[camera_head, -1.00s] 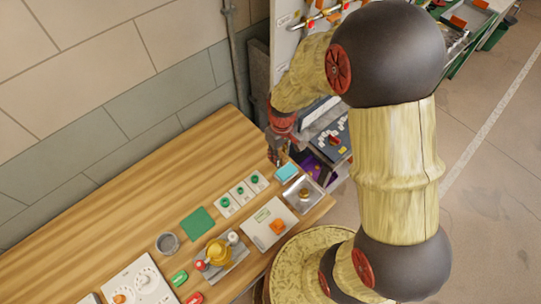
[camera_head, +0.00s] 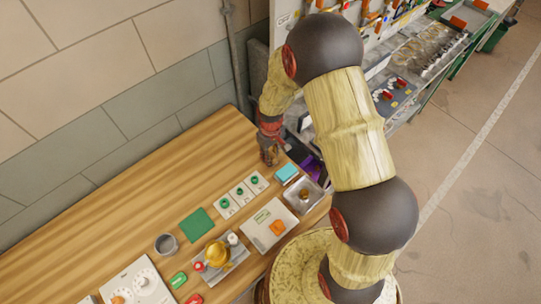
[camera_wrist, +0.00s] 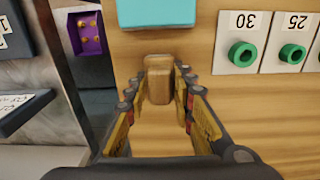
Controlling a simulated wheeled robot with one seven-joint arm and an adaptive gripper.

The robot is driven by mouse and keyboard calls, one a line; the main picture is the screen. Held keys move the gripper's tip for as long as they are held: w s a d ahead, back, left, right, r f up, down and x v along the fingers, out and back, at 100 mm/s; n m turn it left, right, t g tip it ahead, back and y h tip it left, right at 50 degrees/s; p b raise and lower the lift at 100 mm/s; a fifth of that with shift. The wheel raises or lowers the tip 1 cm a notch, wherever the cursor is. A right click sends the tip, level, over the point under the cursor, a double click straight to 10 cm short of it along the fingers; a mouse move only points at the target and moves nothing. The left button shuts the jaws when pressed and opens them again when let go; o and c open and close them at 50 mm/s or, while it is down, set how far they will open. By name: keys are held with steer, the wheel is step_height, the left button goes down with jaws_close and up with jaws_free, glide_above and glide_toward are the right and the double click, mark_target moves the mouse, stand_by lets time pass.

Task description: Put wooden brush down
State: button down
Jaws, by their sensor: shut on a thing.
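My gripper (camera_wrist: 160,92) is shut on the wooden brush (camera_wrist: 158,86), a small brown block between the fingertips in the wrist view. Its colour is close to that of the wooden table (camera_head: 130,200), and its far underside is hidden, so I cannot tell whether it touches the tabletop. In the head view my gripper (camera_head: 269,158) points down over the table's far right part, left of the cyan block (camera_head: 286,173). The brush is too small and hidden to make out there. The cyan block also shows in the wrist view (camera_wrist: 155,12), just beyond the brush.
White plates with green rings (camera_head: 241,193) lie beside the gripper. A metal tray (camera_head: 304,196) sits at the table's right edge. A shelf with tools (camera_head: 405,85) stands beyond that edge. The table's left and back area is clear.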

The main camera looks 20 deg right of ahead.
steer(key=shift+r, duration=0.1)
steer(key=c, duration=1.5)
jaws_free()
step_height(320, 180, up, 12)
step_height(320, 180, up, 18)
steer(key=m+t, duration=0.2)
steer(key=t, duration=0.1)
glide_above(271, 154)
steer(key=s, duration=0.7)
steer(key=s+r+m+t, duration=0.2)
steer(key=s+r, duration=0.7)
steer(key=s, duration=0.5)
steer(key=shift+s+r+m+t+p, duration=0.3)
steer(key=shift+s+r+p, duration=0.05)
steer(key=shift+p, duration=0.1)
